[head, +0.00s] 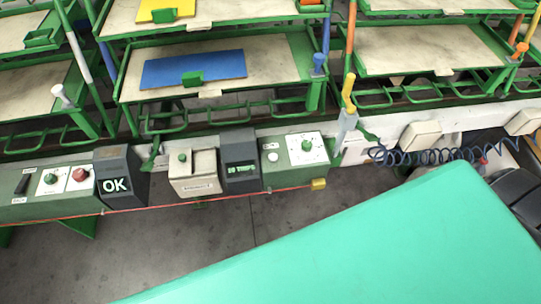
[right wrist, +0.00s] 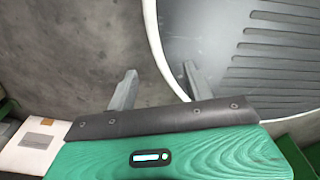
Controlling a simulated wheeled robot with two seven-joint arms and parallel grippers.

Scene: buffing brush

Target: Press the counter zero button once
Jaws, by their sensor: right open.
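The control panels stand along a low ledge in the head view. A dark display box (head: 240,165) with green lettering, too small to read surely, is at the centre. Right of it is a small round white button (head: 272,157) on the green panel, then a green knob (head: 306,146) on a white plate. I cannot read which control is the counter zero. My right gripper (right wrist: 159,86) shows only in the right wrist view, with its two grey fingers apart and nothing between them. My left gripper is not in view.
A cream box with a green button (head: 183,157) stands left of the display. Further left are an OK display (head: 115,185) and a red button (head: 80,174). Green racks (head: 210,95) rise behind. A teal surface (head: 390,240) covers the lower right. Grey floor lies between.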

